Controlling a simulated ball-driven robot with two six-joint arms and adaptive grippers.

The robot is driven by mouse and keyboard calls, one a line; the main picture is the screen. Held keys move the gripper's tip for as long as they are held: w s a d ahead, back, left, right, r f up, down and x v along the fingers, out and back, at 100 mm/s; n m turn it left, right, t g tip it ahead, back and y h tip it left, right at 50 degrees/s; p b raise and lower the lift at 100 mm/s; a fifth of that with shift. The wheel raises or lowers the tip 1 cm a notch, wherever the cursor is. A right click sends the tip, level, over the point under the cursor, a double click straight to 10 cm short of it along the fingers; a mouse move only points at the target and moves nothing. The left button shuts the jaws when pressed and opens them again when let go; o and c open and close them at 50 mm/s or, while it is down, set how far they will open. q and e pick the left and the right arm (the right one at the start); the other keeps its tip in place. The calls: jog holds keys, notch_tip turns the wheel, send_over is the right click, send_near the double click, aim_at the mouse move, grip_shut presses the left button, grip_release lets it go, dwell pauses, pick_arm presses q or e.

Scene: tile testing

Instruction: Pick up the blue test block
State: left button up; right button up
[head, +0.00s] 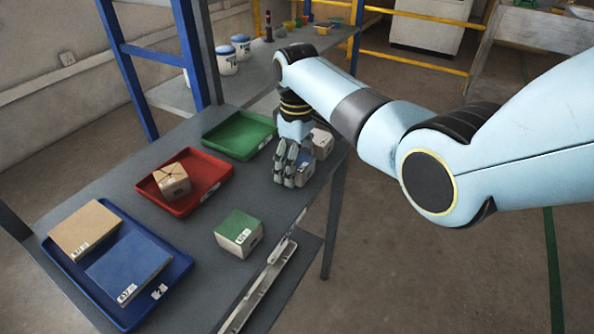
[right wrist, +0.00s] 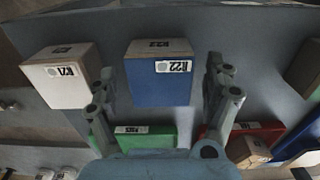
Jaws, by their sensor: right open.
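The blue test block (right wrist: 158,88), with a white label, sits between the two fingers of my right gripper (right wrist: 163,76) in the right wrist view. The fingers are open, one on each side of it; contact cannot be told. In the head view my right gripper (head: 288,172) points down at the table's right side. The blue block (head: 306,170) shows only partly beside and behind its fingers. A second blue-topped block (head: 128,266) lies in the blue tray at the front left. My left gripper is not in view.
A white block (head: 322,143) stands just beyond the blue one. A green-topped block (head: 240,228) stands nearer the front edge. A green tray (head: 222,146), a red tray (head: 212,168) with a box, and the blue tray (head: 176,262) line the table. A tan block (head: 85,230) shares the blue tray.

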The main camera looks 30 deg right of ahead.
jog(key=shift+f, duration=0.45)
jog(key=shift+c, duration=0.3)
jog(key=shift+r, duration=0.1)
jog(key=c, duration=1.5)
jog(key=shift+c, duration=0.2)
